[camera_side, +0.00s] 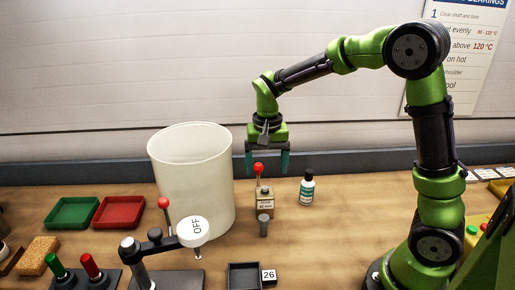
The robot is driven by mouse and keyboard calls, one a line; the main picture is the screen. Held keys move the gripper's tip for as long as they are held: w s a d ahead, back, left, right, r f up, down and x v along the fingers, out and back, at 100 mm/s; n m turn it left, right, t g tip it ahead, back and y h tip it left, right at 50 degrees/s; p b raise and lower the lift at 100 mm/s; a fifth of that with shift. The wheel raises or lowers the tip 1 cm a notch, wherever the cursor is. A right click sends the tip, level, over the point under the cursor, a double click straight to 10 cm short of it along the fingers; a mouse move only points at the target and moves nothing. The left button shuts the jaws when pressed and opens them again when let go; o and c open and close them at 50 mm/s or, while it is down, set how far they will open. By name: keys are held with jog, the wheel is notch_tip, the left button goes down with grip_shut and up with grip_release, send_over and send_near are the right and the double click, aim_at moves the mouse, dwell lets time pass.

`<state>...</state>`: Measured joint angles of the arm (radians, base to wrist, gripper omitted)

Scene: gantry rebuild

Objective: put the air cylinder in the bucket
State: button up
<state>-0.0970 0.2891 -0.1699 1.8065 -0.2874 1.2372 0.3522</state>
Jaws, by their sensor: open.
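The bucket (190,190) is a tall off-white open bin standing upright on the bench, left of my gripper. My gripper (267,168) is open, pointing down, with teal fingers apart, and appears empty. Below it stands a small beige block (264,202) with a label. A red ball knob (258,168) shows above the block, between the fingers in this view. A small grey upright cylinder (263,225) stands in front of the block. I cannot tell for certain which of these is the air cylinder. The inside of the bucket is mostly hidden.
A small bottle (307,188) stands right of the block. Green (72,212) and red (119,212) trays lie left of the bucket. A dark tray (244,276) lies at the front.

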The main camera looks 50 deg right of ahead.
aim_at(265, 191)
jog(key=f, duration=1.2)
jog(key=shift+w+f, duration=0.1)
jog(key=shift+w, duration=0.1)
jog(key=shift+c, duration=0.5)
grip_shut()
